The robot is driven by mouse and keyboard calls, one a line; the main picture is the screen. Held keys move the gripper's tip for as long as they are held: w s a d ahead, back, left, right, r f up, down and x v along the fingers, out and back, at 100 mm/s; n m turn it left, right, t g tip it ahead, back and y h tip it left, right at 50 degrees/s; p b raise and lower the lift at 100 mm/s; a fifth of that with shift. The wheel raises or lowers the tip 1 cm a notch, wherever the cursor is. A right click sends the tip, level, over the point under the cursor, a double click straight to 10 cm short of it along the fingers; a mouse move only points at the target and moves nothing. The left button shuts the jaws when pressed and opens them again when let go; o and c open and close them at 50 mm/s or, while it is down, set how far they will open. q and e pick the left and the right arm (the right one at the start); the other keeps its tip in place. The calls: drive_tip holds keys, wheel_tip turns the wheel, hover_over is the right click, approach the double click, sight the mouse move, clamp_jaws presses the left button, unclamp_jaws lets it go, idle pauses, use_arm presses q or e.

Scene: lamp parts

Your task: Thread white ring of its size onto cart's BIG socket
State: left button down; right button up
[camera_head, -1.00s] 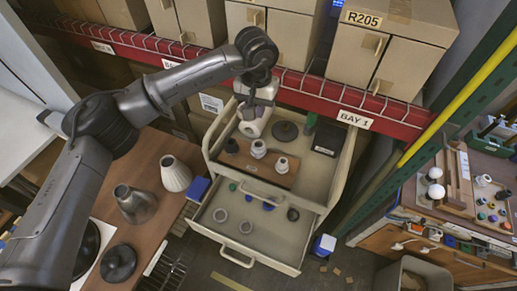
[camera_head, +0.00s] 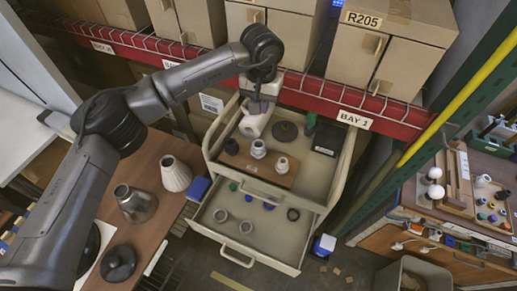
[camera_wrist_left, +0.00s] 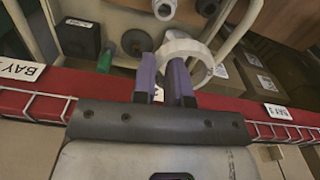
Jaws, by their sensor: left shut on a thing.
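My left gripper (camera_head: 261,106) is over the back left part of the cart's top tray. In the left wrist view, its purple fingertips (camera_wrist_left: 167,75) are shut on a white ring (camera_wrist_left: 188,46), with an open hole. The white ring (camera_head: 252,127) also shows below the fingers in the head view. The cart's board (camera_head: 262,167) carries a dark socket (camera_head: 232,146), a white socket (camera_head: 258,149) and a pale socket (camera_head: 281,165). The held ring is apart from them, behind them. My right gripper is in neither view.
A dark disc (camera_head: 286,131), a green piece (camera_head: 310,122) and a black box (camera_head: 328,139) lie on the cart's top. The open drawer (camera_head: 266,245) holds several small rings. The red shelf beam (camera_head: 300,90) runs close behind the gripper.

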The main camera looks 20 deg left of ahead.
use_arm(q)
drive_tip(key=shift+w+d, duration=0.2)
drive_tip(key=shift+w, duration=0.4)
drive_tip(key=shift+w+d, duration=0.15)
drive_tip(key=shift+w, duration=0.4)
idle(0.8)
drive_tip(key=shift+f, duration=0.1)
drive_tip(key=shift+f+b, duration=0.8)
drive_tip(key=shift+f, duration=1.1)
drive_tip(key=shift+f, duration=0.1)
wheel_tip(320, 180, down, 4)
drive_tip(key=shift+r+b, duration=0.1)
drive_tip(key=shift+b, duration=1)
